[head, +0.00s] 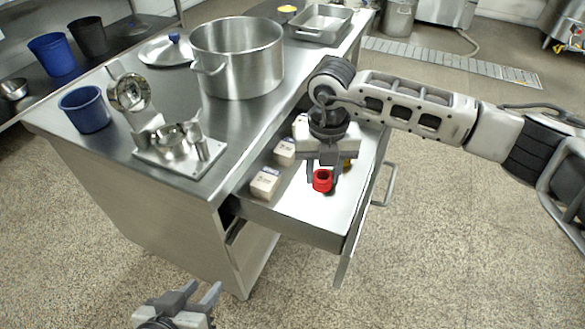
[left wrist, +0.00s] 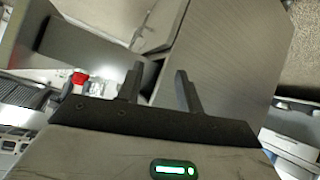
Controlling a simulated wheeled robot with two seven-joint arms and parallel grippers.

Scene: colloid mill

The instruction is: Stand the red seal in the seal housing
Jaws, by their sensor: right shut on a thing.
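The red seal (head: 322,181) is a short red ring inside the open drawer. It also shows small in the left wrist view (left wrist: 79,77). My right gripper (head: 323,172) points down over the drawer and is shut on the seal. Whether the seal touches the drawer floor I cannot tell. A metal mill assembly (head: 178,137) on a square plate stands on the table, with a round metal part raised on a hinge arm; the seal housing appears to belong to it, but its seat is not clear. My left gripper (head: 197,301) is open and empty, low in front of the table.
White labelled boxes (head: 265,183) lie along the drawer's left side. A yellow item (head: 347,164) is partly hidden behind my right gripper. A large pot (head: 238,58), a blue cup (head: 85,109), a lid (head: 167,50) and a steel tray (head: 321,24) stand on the table.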

